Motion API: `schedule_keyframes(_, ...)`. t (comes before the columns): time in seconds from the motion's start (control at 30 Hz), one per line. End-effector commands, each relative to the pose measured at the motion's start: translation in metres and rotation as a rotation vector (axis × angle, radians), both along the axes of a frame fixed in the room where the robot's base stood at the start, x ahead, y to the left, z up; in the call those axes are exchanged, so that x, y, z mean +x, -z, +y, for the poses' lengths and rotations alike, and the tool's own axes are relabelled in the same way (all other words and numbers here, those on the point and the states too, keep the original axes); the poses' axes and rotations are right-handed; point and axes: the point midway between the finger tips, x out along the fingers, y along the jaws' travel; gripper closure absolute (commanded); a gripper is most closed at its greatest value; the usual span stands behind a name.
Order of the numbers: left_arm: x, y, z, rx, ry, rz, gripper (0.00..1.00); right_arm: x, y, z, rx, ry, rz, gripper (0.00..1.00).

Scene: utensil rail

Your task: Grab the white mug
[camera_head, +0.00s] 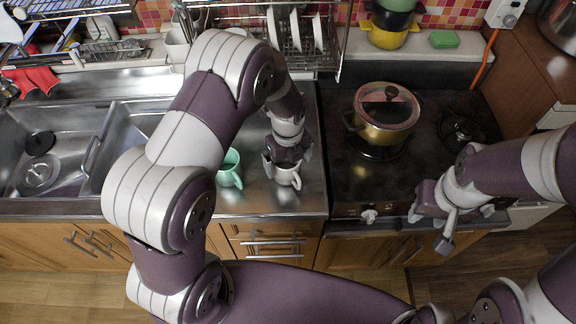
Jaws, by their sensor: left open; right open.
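The white mug (288,178) stands on the steel counter near its front edge, its upper part partly hidden by my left gripper. My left gripper (287,162) points down at the mug, open, with a finger showing on either side near the rim. I cannot tell whether the fingers touch it. A mint-green mug (229,172) stands just to the left, partly behind my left arm. My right gripper (430,229) is open and empty in front of the stove's front edge.
A gold pot (383,116) with a glass lid sits on the dark stove (345,180) to the right. A dish rack (299,45) with plates stands behind. The sink (60,135) is at the left. Stacked pots (388,33) and a green sponge (444,39) are at the back.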

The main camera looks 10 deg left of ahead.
Motion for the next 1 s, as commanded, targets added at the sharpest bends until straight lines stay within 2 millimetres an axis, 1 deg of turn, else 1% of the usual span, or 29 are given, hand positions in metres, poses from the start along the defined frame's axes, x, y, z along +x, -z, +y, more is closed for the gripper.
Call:
schedule_keyframes(0.07, 0.000, 0.003, 0.000, 0.000, 0.000, -0.001, 0.00, 0.000, -0.001, 0.000, 0.000, 0.000, 0.000, 0.57)
schedule_keyframes(0.23, 0.000, 0.004, 0.000, 0.000, -0.001, -0.001, 0.00, 0.000, 0.000, 0.000, 0.000, 0.000, 0.000, 0.57)
schedule_keyframes(0.27, 0.000, 0.004, 0.000, 0.000, -0.001, -0.001, 0.10, 0.000, 0.000, 0.000, 0.000, 0.000, 0.000, 0.57)
schedule_keyframes(0.3, 0.000, 0.004, 0.000, 0.000, -0.001, -0.001, 0.23, 0.000, 0.000, 0.000, 0.000, 0.000, 0.000, 0.57)
schedule_keyframes(0.37, 0.000, 0.003, 0.000, 0.000, -0.001, -0.001, 0.42, 0.000, 0.000, 0.000, 0.000, 0.000, 0.000, 0.57)
schedule_keyframes(0.4, 0.000, 0.003, 0.000, 0.000, -0.001, -0.001, 0.55, 0.000, 0.000, 0.000, 0.000, 0.000, 0.000, 0.57)
schedule_keyframes(0.43, 0.000, 0.003, 0.000, 0.000, -0.001, -0.001, 0.63, 0.000, 0.000, 0.000, 0.000, 0.000, 0.000, 0.57)
schedule_keyframes(0.67, 0.001, 0.003, 0.000, 0.000, -0.001, -0.003, 0.63, 0.000, 0.000, 0.000, 0.000, 0.000, 0.000, 0.57)
schedule_keyframes(0.77, 0.001, -0.001, 0.000, -0.001, -0.001, -0.003, 0.63, 0.000, 0.002, 0.000, 0.000, 0.000, 0.000, 0.57)
schedule_keyframes(0.87, 0.001, -0.011, 0.000, -0.001, -0.001, -0.005, 0.63, 0.000, 0.005, 0.000, 0.000, 0.000, 0.000, 0.57)
schedule_keyframes(1.0, 0.002, -0.035, 0.000, -0.001, -0.001, -0.006, 0.63, 0.000, 0.011, 0.000, 0.000, 0.000, 0.001, 0.57)
